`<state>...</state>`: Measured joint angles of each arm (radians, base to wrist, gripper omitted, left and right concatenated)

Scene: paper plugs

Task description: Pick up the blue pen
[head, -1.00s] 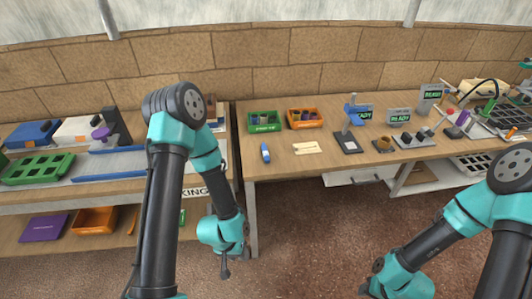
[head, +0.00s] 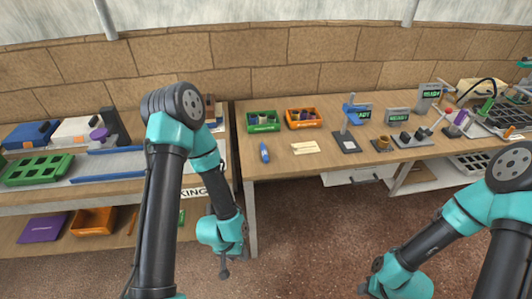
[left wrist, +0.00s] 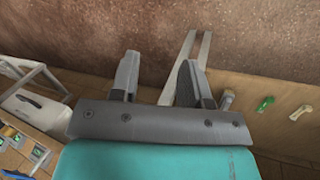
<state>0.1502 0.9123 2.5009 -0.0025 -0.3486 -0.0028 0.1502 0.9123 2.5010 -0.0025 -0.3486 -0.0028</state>
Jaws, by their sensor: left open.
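A small slim blue object, the most pen-like blue thing in view, lies on the wooden bench (head: 290,169) near its front left part in the head view (head: 264,153). It is too small to make out in detail. My left gripper (head: 224,272) hangs low in front of the gap between the benches, apart from the blue object. In the left wrist view its two fingers (left wrist: 157,82) are spread with nothing between them. My right gripper (head: 364,288) is at the bottom of the head view, small and partly hidden, so its jaws cannot be read.
A pale card (head: 305,147) lies right of the blue object. A green bin (head: 264,128) and an orange bin (head: 304,126) stand behind. A stand with a blue top (head: 346,142) is farther right. The left bench holds a green tray (head: 38,169).

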